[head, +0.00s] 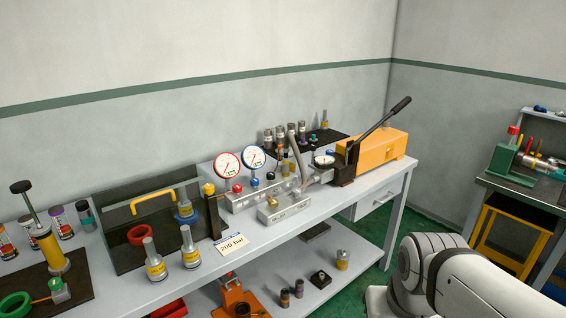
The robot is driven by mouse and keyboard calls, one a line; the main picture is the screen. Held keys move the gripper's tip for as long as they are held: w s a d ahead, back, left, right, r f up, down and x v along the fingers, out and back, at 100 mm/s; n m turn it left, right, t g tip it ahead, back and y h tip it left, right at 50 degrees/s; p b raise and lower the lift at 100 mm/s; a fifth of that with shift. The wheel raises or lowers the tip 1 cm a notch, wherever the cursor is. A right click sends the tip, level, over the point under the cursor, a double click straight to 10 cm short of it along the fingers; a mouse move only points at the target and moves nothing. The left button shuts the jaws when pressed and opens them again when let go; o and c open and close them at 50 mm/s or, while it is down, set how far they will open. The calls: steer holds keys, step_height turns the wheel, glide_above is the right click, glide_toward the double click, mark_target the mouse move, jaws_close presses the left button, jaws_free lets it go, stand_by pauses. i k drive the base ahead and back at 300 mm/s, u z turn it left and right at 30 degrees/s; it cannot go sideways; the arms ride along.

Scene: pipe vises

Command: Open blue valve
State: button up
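A small blue knob (254,182), which looks like the blue valve, sits on a metal manifold block (262,198) on the long grey workbench. It is just below the blue-rimmed gauge (253,157). It is too small to tell how far it is turned. A red knob (237,188) sits to its left, below the red-rimmed gauge (227,165). My white arm shows at the lower right, in front of the bench and apart from the knob. My gripper is out of view.
A yellow hand pump (380,150) with a long black lever stands right of the manifold. A dark clear-walled box (120,222) with a yellow handle stands left. A "200 bar" card (232,244) lies at the bench's front edge. A second bench (485,183) is at right.

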mark_target(255, 182)
steer(key=u, duration=0.15)
steer(key=i, duration=1.2)
steer(key=u, duration=0.6)
steer(key=k, duration=0.9)
steer(key=u, duration=0.2)
steer(key=i, duration=0.9)
steer(key=z, duration=0.1)
